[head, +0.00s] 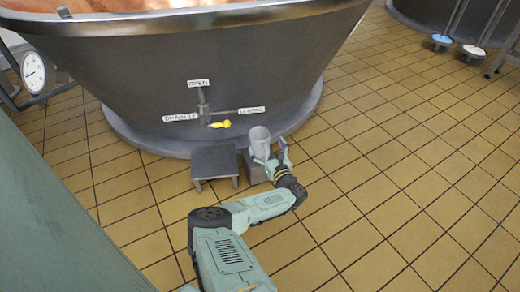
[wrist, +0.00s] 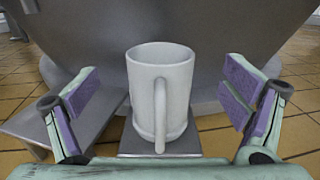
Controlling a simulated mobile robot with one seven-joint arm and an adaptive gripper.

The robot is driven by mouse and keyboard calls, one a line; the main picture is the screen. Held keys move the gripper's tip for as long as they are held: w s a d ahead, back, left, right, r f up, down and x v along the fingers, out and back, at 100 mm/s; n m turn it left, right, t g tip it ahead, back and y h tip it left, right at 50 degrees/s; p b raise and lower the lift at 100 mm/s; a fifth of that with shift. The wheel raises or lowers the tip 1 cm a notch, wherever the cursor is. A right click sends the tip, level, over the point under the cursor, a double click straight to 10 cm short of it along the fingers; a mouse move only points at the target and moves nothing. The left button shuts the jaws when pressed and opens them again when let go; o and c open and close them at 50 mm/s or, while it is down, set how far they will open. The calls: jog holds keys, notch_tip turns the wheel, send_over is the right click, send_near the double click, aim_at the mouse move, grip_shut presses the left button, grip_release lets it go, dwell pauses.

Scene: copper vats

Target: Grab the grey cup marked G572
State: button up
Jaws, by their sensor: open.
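A grey cup (wrist: 172,85) stands upright on a small grey block, with its handle facing my gripper in the wrist view. No marking can be read on it. In the head view the cup (head: 260,143) is in front of the large vat, beside my gripper (head: 271,155). My gripper (wrist: 165,105) is open, with one purple-padded finger on each side of the cup. Gaps show between the cup and both pads. The cup's far side is hidden.
A low grey stool (head: 214,162) stands just left of the cup's block (head: 253,170). The large vat (head: 150,80) rises close behind, with a yellow-handled valve (head: 220,124) and labels. Tiled floor on the right (head: 400,170) is clear.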

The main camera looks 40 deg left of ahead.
aim_at(263, 142)
jog(key=b+x, duration=0.1)
jog(key=x, duration=0.1)
jog(key=b+x, duration=0.1)
jog(key=x, duration=0.3)
jog(key=shift+f+b, duration=0.3)
jog(key=shift+b, duration=0.1)
jog(key=shift+w+a+r, duration=0.1)
jog(key=shift+w+a, duration=0.2)
jog(key=shift+a, duration=0.05)
jog(key=shift+c, duration=0.6)
jog(key=c, duration=1.6)
